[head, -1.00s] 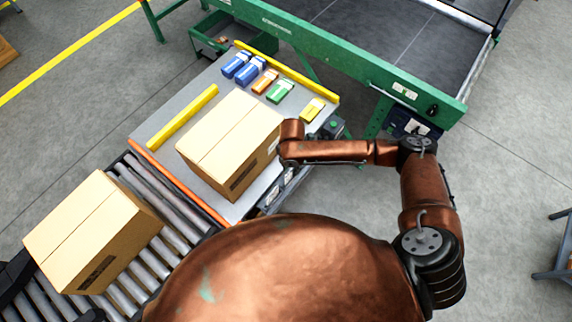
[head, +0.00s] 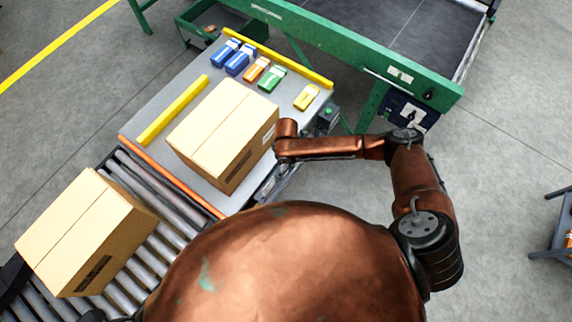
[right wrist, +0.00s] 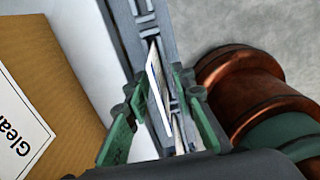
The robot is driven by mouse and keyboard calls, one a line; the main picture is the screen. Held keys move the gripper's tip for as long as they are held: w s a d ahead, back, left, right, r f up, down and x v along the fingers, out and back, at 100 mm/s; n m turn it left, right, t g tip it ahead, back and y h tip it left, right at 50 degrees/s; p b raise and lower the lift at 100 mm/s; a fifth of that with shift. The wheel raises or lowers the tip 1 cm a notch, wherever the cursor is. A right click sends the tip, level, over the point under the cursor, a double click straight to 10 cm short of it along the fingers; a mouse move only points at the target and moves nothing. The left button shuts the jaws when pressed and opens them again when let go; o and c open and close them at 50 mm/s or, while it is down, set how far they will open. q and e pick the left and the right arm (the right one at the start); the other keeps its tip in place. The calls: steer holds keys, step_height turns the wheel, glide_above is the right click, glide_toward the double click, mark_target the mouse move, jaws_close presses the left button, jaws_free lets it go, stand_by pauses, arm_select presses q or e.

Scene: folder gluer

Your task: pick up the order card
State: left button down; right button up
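A thin white card (right wrist: 157,82), which looks like the order card, stands on edge in the right wrist view against a grey rail-like part. My right gripper (right wrist: 155,92) is open, its green-padded fingers on either side of the card. I cannot tell whether either pad touches it. In the head view my right arm reaches left to the near right side of the work table (head: 150,117), by a closed carton (head: 222,130). Its fingers and the card are not clear there.
Several small coloured packs (head: 257,70) lie at the table's back, between yellow bars. Another carton (head: 85,232) sits on the roller conveyor (head: 160,185) at left. A green-framed machine (head: 340,45) stands behind. The labelled carton (right wrist: 45,90) is close left of my right gripper.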

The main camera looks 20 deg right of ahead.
jaws_close()
steer(key=shift+r, duration=0.2)
